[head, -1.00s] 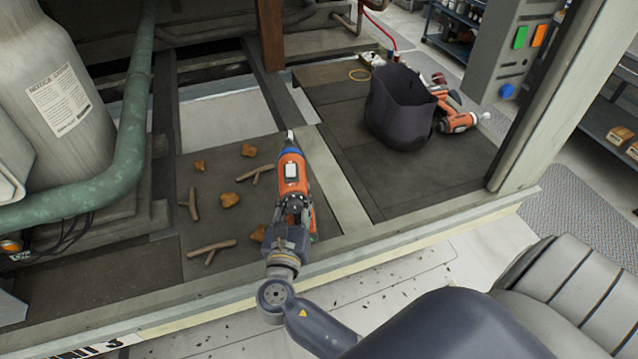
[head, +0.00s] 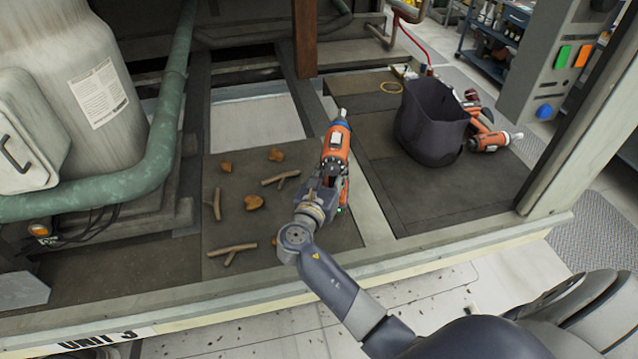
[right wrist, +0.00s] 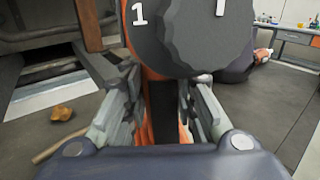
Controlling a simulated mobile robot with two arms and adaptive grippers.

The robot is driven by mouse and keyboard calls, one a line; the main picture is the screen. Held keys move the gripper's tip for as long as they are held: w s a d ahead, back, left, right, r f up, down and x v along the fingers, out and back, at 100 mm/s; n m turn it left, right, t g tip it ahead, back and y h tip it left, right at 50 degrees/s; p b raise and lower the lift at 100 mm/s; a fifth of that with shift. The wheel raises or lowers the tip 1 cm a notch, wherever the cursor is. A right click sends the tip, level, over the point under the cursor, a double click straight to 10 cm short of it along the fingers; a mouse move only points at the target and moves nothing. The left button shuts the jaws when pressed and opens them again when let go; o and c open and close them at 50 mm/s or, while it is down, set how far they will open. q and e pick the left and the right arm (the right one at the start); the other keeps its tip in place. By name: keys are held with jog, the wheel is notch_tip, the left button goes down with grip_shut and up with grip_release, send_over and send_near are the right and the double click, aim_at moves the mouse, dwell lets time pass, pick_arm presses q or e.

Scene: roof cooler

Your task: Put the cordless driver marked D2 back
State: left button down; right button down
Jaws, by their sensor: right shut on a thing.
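My right gripper (head: 330,188) is shut on an orange cordless driver (head: 336,146) with a grey tip and blue collar. It holds the driver over the dark deck, left of the bag, with the tip pointing away from me. In the right wrist view the driver's dark dial (right wrist: 190,35) with a white "1" fills the top between the fingers (right wrist: 160,115). No D2 mark is readable. A dark open-topped bag (head: 430,125) stands on the deck to the right; its inside is mostly hidden. Another orange driver (head: 490,140) lies right of the bag. My left gripper is not in view.
Twigs (head: 232,252) and brown leaves (head: 254,202) litter the deck to the left. A grey post (head: 575,125) and control box (head: 550,60) stand at right. The deck before the bag (head: 440,195) is clear.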

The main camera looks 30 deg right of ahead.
jog(key=d, duration=0.1)
jog(key=w+d, duration=0.1)
jog(key=d, duration=0.1)
jog(key=w+d+b, duration=0.1)
jog(key=shift+d, duration=0.25)
notch_tip(320, 180, down, 4)
jog(key=b, duration=0.4)
jog(key=shift+r, duration=0.2)
jog(key=shift+s+r, duration=0.1)
jog(key=shift+a, duration=0.1)
jog(key=c, duration=1.6)
grip_release()
jog(key=shift+f, duration=0.35)
jog(key=o, duration=0.3)
jog(key=shift+s, duration=0.1)
jog(key=shift+r, duration=0.1)
